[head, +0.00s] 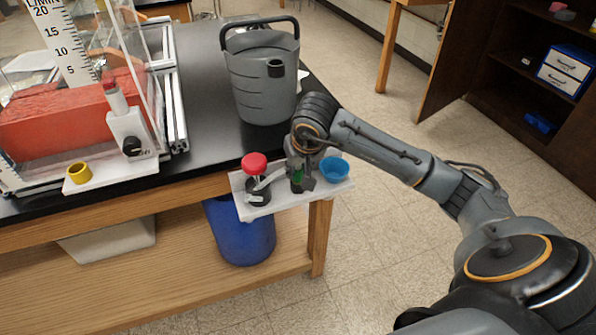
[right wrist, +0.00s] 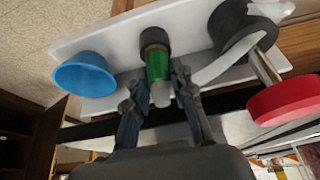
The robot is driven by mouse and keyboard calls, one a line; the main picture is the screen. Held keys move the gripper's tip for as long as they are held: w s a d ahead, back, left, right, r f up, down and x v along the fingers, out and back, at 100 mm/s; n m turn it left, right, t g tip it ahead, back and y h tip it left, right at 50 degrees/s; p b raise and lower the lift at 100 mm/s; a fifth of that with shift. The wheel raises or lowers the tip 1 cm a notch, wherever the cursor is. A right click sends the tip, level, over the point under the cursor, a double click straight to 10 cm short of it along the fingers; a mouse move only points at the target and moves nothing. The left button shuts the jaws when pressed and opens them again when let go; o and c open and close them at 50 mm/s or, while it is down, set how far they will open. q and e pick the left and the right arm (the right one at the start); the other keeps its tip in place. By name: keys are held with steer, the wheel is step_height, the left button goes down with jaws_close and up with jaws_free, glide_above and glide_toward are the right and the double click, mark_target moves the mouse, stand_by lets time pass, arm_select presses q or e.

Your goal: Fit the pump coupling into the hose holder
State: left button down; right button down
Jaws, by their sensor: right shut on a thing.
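My right gripper (head: 302,168) reaches down over a white shelf (head: 247,213) at the table's front corner. In the right wrist view its two fingers (right wrist: 160,85) are shut on a green cylinder with a dark ribbed end (right wrist: 157,62), which looks like the pump coupling. The dark end is at or close to the shelf; I cannot tell if it touches. The green part also shows in the head view (head: 298,177), partly hidden by the gripper. I cannot tell for sure which part is the hose holder. My left gripper is not in view.
A blue cup (head: 334,169) stands on the shelf right of the gripper, and a black round part with a red knob (head: 255,163) left of it. A grey bucket (head: 262,75) stands behind. A yellow ring (head: 79,173) sits on a white plate at left.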

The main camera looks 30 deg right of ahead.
steer(key=shift+r, duration=0.1)
steer(key=c, duration=1.1)
jaws_free()
steer(key=shift+r, duration=0.15)
steer(key=v, duration=1.1)
steer(key=shift+s+a+r, duration=0.1)
steer(key=shift+s+r, duration=0.2)
steer(key=shift+s, duration=0.05)
